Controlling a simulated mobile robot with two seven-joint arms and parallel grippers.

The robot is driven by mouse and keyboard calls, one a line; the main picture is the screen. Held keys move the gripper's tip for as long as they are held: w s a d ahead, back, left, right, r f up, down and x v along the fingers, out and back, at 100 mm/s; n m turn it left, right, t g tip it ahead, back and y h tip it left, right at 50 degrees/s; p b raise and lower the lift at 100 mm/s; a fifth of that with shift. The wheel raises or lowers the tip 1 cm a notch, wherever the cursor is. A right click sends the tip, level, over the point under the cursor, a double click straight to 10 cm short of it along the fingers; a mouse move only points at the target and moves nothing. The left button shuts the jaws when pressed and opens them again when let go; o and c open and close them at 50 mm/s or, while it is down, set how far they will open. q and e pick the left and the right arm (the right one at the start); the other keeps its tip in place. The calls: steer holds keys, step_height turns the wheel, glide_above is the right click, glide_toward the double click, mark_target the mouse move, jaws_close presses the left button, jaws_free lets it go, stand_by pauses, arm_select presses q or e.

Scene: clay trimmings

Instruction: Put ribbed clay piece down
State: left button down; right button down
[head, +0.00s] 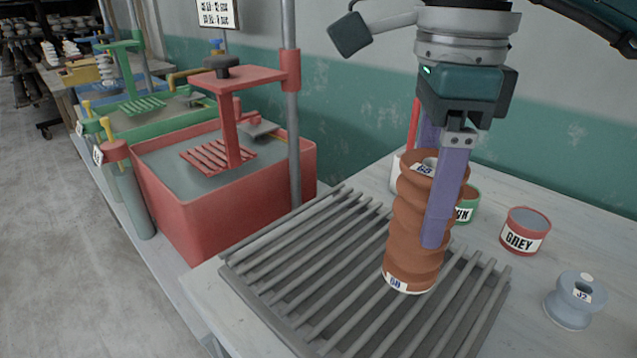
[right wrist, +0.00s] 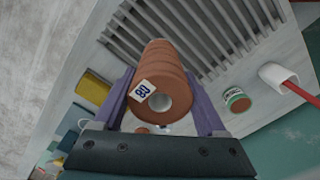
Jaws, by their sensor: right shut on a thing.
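The ribbed clay piece (head: 407,215) is a brown-orange hollow cylinder with numbered labels at its top and base. It stands roughly upright over the grey slatted rack (head: 300,270), toward its back right part. Whether its base touches the slats I cannot tell. My right gripper (head: 422,222) is shut on it from above, with purple fingers on opposite sides. In the right wrist view, the clay piece (right wrist: 165,70) shows its open end and a label between the fingers (right wrist: 162,95). The far finger is mostly hidden behind the piece in the head view. My left gripper is not in view.
Right of the rack are a red tin labelled GREY (head: 525,232), a pale blue spool (head: 574,300) and a green tin (head: 467,204) partly behind the clay piece. A red tub with a press (head: 225,190) stands left. The rack's front left is bare.

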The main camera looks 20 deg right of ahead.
mark_target(409, 267)
step_height(409, 267, down, 5)
steer(key=shift+w, duration=0.1)
stand_by(0.3)
steer(key=shift+f, duration=0.1)
steer(key=shift+f, duration=0.15)
jaws_free()
steer(key=shift+r, duration=0.2)
